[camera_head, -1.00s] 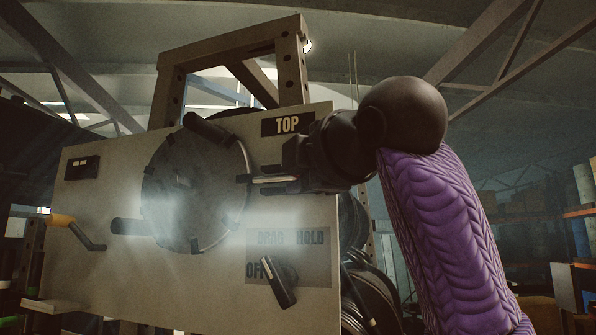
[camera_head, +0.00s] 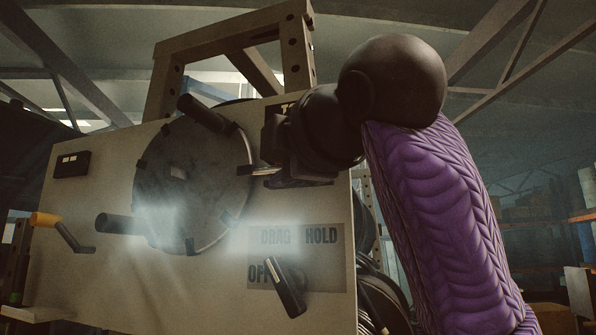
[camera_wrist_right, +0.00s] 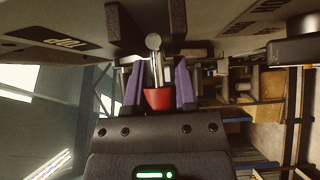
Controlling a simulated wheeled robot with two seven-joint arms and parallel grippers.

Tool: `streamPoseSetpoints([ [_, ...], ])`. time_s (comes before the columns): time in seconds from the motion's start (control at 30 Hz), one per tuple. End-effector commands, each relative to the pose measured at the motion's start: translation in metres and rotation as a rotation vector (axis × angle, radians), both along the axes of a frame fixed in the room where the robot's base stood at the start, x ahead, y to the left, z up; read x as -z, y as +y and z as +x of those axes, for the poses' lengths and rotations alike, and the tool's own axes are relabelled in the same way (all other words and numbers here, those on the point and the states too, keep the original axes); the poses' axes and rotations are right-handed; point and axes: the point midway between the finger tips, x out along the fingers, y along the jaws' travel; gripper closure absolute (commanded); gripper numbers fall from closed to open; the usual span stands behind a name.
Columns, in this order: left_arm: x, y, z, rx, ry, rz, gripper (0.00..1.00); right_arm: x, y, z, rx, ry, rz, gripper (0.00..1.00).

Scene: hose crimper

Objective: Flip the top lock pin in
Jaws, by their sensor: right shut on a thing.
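The top lock pin (camera_wrist_right: 155,65) shows in the right wrist view as a silver shaft with a round end and a red base (camera_wrist_right: 157,98). It sits between the purple-lined fingers of my right gripper (camera_wrist_right: 157,85), which is shut on it. In the head view my right gripper (camera_head: 280,160) is at the upper right of the machine's pale front panel (camera_head: 100,190), beside the round drum. It hides the pin there and most of the TOP label, which shows in the wrist view (camera_wrist_right: 62,42). My left gripper is out of view.
The dark round drum (camera_head: 190,180) with protruding handles is left of my right gripper. Below are the DRAG/HOLD/OFF plate and its dark lever (camera_head: 285,287). An orange-handled crank (camera_head: 62,230) is at the left. A brown frame (camera_head: 225,40) rises above the panel.

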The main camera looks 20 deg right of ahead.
Motion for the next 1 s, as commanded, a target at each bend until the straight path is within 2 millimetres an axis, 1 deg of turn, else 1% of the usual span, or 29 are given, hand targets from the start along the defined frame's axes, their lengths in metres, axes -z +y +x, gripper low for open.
streamPoseSetpoints([
  [0.03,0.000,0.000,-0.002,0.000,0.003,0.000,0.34,0.003,0.002,0.002,-0.005,0.012,-0.005,1.00],
  [0.13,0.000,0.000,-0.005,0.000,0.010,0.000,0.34,0.004,0.002,0.002,-0.005,0.013,-0.006,1.00],
  [0.17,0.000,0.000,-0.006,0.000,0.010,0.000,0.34,0.004,0.002,0.002,-0.004,0.013,-0.006,0.61],
  [0.2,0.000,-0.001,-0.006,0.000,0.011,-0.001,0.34,0.003,0.002,0.002,-0.004,0.012,-0.005,0.52],
  [0.27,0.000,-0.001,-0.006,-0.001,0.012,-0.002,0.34,0.003,0.002,0.002,-0.003,0.010,-0.004,0.39],
  [0.3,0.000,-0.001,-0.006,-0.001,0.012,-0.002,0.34,0.003,0.001,0.002,-0.003,0.009,-0.004,0.31],
  [0.33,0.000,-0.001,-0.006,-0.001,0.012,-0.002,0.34,0.002,0.001,0.002,-0.003,0.010,-0.003,0.29],
  [0.57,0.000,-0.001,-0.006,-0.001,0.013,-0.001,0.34,0.001,0.000,0.001,-0.001,0.006,-0.001,0.29],
  [0.63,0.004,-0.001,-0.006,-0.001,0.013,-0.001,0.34,0.002,-0.001,-0.004,0.000,0.003,-0.001,0.29],
  [0.67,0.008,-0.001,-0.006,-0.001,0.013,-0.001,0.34,0.003,-0.002,-0.009,-0.001,0.001,0.000,0.29],
  [0.83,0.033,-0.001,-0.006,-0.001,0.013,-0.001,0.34,0.007,-0.009,-0.051,-0.002,0.000,-0.001,0.29],
  [0.9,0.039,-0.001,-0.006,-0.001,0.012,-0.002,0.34,0.006,-0.013,-0.068,-0.001,0.001,0.000,0.29],
  [1.0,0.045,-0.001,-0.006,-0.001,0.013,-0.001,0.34,0.004,-0.016,-0.085,-0.002,0.003,-0.001,0.29],
])
